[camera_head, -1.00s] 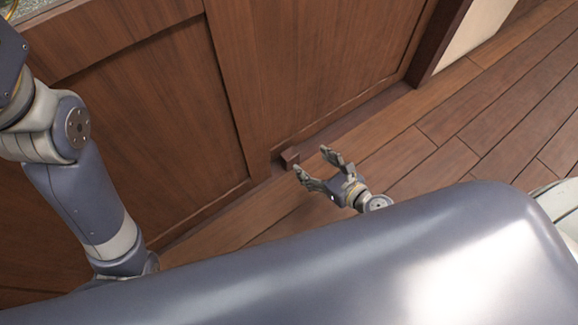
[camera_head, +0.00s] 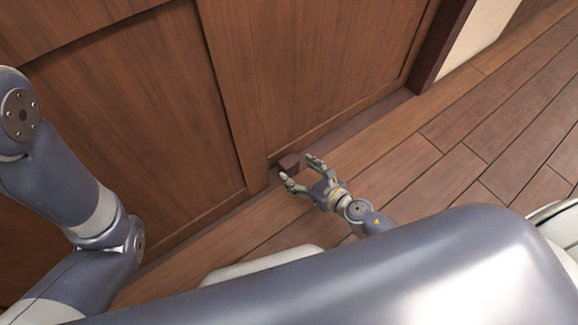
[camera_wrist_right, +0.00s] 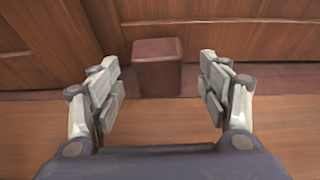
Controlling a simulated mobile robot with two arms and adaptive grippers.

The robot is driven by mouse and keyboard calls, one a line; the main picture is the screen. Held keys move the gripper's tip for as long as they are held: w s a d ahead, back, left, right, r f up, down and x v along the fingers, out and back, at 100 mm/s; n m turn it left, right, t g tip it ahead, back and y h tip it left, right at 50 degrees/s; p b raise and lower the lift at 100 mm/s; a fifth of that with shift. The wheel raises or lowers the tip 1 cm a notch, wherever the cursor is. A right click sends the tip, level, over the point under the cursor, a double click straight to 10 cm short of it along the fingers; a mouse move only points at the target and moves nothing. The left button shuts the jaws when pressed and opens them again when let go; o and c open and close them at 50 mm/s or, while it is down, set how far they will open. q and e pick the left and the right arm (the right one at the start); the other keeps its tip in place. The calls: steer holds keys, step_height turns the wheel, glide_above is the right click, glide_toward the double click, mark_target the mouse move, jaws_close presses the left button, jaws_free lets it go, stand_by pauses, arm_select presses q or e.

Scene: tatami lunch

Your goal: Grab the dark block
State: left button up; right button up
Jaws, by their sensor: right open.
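The dark block (camera_head: 289,163) is a small dark brown cube on the floor against the foot of the wood panel. In the right wrist view the block (camera_wrist_right: 157,68) stands upright, just beyond and between my fingertips. My right gripper (camera_head: 299,172) is open, with its fingers pointing at the block; it also shows in the right wrist view (camera_wrist_right: 160,88) with an empty gap between its fingers. The block appears to be still ahead of the fingers, not gripped. My left arm is at the left of the head view; its gripper is out of the picture.
A brown wood panel wall (camera_head: 330,70) rises directly behind the block, with a dark strip (camera_head: 350,127) along its foot. The plank floor (camera_head: 400,170) is clear to the right. A pale wall (camera_head: 480,35) is at the upper right.

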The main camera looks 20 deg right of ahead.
mark_target(293, 167)
steer(key=x, duration=0.5)
steer(key=shift+a+r, duration=0.2)
steer(key=shift+r, duration=0.1)
steer(key=c, duration=1.2)
